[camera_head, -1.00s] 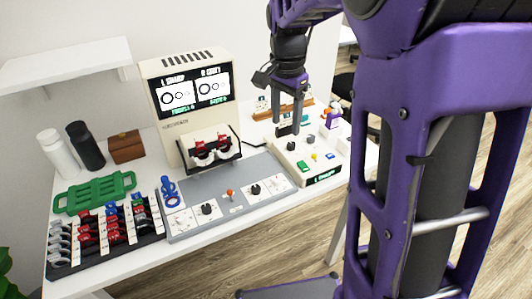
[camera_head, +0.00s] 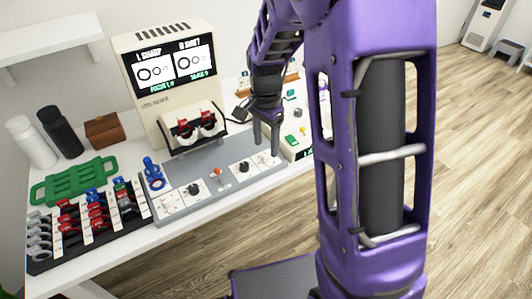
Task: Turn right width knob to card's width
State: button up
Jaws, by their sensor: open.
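My gripper (camera_head: 266,149) points down over the right end of the grey control panel (camera_head: 202,164), its two fingers apart with nothing seen between them. A black knob (camera_head: 243,166) on a white plate is just left of the fingers, apart from them. The rightmost white plate (camera_head: 265,160) lies under the fingertips and is partly hidden; I cannot tell whether it has a knob. Another black knob (camera_head: 194,190) is on the panel's left half. I cannot tell which knob is labelled width, and the dial marks are too small to read. No card is clearly identifiable.
A beige machine (camera_head: 168,75) with a two-picture screen (camera_head: 174,68) stands behind the panel. A red-ball lever (camera_head: 217,172) rises between the knobs. A white box with a green button (camera_head: 290,140) is right of my gripper, partly hidden by my arm. A blue object (camera_head: 153,175) stands at left.

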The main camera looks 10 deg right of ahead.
aim_at(266, 155)
jog(key=shift+f, duration=1.6)
grip_shut()
